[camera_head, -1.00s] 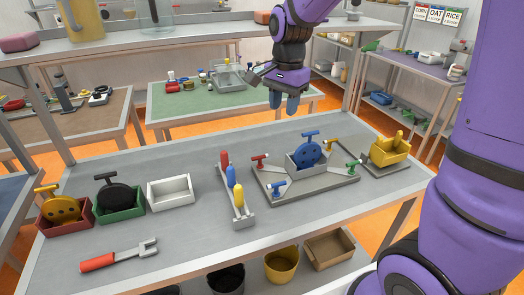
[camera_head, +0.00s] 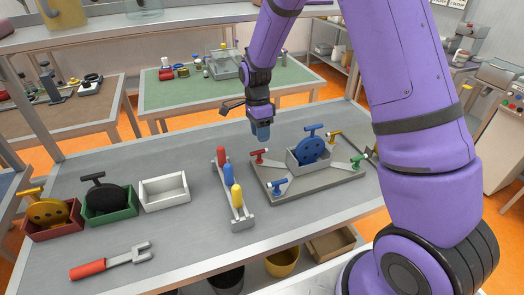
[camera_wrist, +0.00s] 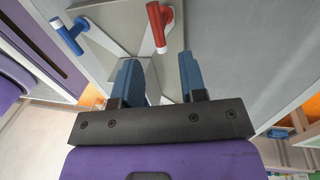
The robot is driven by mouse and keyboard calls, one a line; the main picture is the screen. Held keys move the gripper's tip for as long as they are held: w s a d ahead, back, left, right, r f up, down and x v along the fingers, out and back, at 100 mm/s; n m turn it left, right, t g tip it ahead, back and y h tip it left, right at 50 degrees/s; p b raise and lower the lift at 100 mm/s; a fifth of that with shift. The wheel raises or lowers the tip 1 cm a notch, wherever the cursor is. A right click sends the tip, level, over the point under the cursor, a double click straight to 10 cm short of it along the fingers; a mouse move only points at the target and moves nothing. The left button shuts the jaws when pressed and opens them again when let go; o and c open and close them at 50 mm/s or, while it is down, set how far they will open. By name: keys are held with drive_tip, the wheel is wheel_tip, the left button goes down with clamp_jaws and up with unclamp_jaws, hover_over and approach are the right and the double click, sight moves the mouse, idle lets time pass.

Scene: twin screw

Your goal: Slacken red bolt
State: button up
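The red bolt (camera_head: 259,156), a red T-handled piece with a white end, stands at the left back corner of a grey fixture plate (camera_head: 280,198). In the wrist view the red bolt (camera_wrist: 158,28) shows just beyond the fingertips, between their lines. My gripper (camera_head: 261,132) hangs above the red bolt, apart from it. In the wrist view my gripper (camera_wrist: 160,72) is open, its two blue fingers parted with nothing between them. The blue bolt (camera_head: 278,186), yellow bolt (camera_head: 334,137) and green bolt (camera_head: 357,161) stand at other corners.
A grey box with a blue wheel (camera_head: 311,148) sits mid-plate. A rack with screwdrivers (camera_head: 230,190) stands left of the plate. Further left are a white box (camera_head: 164,192), green box (camera_head: 113,206), red box (camera_head: 52,220) and a wrench (camera_head: 108,262).

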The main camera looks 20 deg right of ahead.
sight(262, 150)
drive_tip(key=f, duration=0.3)
drive_tip(key=s+f, duration=0.1)
drive_tip(key=f, duration=0.2)
drive_tip(key=shift+s+f, duration=0.15)
drive_tip(key=shift+f, duration=0.25)
drive_tip(key=shift+c, duration=0.3)
clamp_jaws()
